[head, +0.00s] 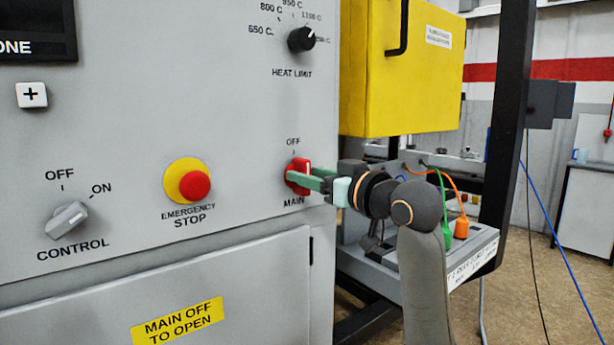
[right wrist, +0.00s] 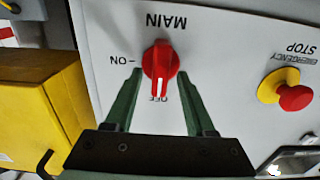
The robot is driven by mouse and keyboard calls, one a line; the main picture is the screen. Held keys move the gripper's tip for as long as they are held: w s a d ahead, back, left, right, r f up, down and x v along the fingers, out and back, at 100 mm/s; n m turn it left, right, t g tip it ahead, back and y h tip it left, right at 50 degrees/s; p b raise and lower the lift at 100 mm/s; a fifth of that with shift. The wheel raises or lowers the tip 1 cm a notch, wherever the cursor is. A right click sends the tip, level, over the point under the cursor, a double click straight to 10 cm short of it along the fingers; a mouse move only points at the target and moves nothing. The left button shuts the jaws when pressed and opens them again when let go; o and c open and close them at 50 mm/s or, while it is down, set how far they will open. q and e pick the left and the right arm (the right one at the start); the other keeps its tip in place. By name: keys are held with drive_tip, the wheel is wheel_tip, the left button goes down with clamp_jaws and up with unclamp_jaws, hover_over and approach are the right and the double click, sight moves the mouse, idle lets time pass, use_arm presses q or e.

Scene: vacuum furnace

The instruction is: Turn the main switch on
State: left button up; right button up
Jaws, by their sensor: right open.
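The red main switch (head: 297,165) is on the grey panel, under the OFF label and above the word MAIN. It also shows in the right wrist view (right wrist: 160,60), turned upside down, with its white mark pointing at OFF. The ON label lies a quarter turn away. My right gripper (head: 304,178) is at the switch with its green fingers reaching toward the panel. In the right wrist view the gripper (right wrist: 159,76) is open, one finger on each side of the red handle. I cannot tell whether the fingers touch it. My left gripper is not in view.
The emergency stop (head: 195,184) is left of the switch, and the control knob (head: 66,219) farther left. The heat limit knob (head: 301,39) is above. A yellow box (head: 400,80) and a black post (head: 512,130) stand to the right, near my arm.

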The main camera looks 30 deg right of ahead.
drive_tip(key=shift+w, duration=0.55)
clamp_jaws()
